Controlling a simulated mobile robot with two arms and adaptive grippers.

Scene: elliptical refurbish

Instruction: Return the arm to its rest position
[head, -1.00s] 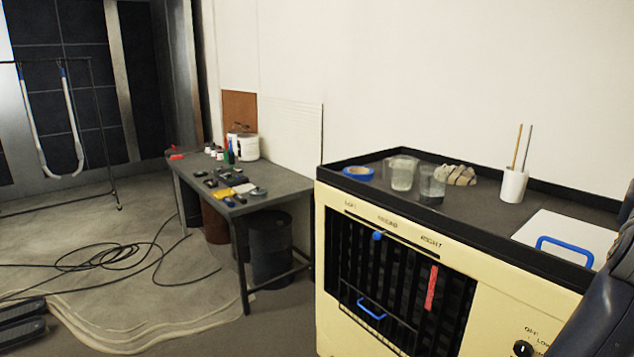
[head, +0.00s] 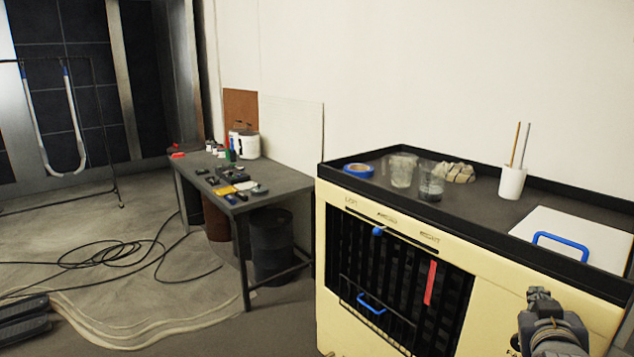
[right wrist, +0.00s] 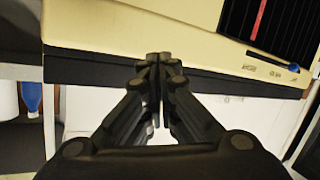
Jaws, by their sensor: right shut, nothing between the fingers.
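My right gripper (head: 540,296) is at the lower right of the head view, in front of the cream cabinet (head: 490,305). It is shut and empty. In the right wrist view the fingertips of the right gripper (right wrist: 158,60) meet, with the cabinet's cream front (right wrist: 140,25) beyond them. My left gripper is out of view.
The cabinet's dark top (head: 465,201) holds blue tape (head: 358,170), clear cups, a white holder (head: 512,183) with sticks, and a white panel with a blue handle (head: 562,243). A dark workbench (head: 285,183) stands left. Cables (head: 110,255) lie on the floor.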

